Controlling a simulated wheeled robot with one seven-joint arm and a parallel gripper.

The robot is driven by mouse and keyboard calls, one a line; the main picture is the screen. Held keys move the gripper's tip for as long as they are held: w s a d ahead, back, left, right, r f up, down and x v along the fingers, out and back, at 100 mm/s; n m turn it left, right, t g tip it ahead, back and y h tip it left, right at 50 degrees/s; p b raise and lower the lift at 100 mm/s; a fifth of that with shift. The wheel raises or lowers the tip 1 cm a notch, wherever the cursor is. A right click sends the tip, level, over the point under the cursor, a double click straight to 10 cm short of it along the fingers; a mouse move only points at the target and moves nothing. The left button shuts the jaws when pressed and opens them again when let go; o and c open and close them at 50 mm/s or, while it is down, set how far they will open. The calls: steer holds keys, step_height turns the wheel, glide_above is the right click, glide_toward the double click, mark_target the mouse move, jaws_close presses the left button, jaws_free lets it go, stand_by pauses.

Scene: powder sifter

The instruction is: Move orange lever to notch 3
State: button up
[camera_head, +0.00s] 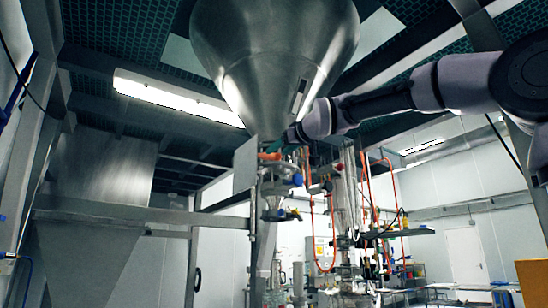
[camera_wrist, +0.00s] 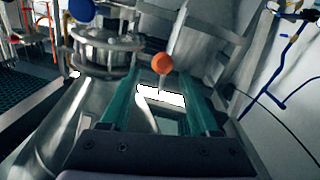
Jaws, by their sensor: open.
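The orange lever's round knob (camera_wrist: 162,63) shows in the wrist view just past my fingertips, with its grey shaft running down from it. My gripper (camera_wrist: 160,85) is open, with one teal finger on each side of the picture and the knob near the middle of the gap. I see no finger touching the knob. In the head view my gripper (camera_head: 280,146) is beside the lever, small and partly hard to make out. Notch marks cannot be made out.
The steel cone hopper (camera_head: 275,50) hangs close above my wrist. A blue knob (camera_head: 297,179) sits below the lever, and a steel flange (camera_wrist: 105,45) lies left of the lever in the wrist view. A metal post (camera_head: 262,245) stands below.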

mark_target(271, 156)
steer(key=x, duration=0.6)
steer(key=shift+a, duration=0.1)
jaws_close()
stand_by(1.3)
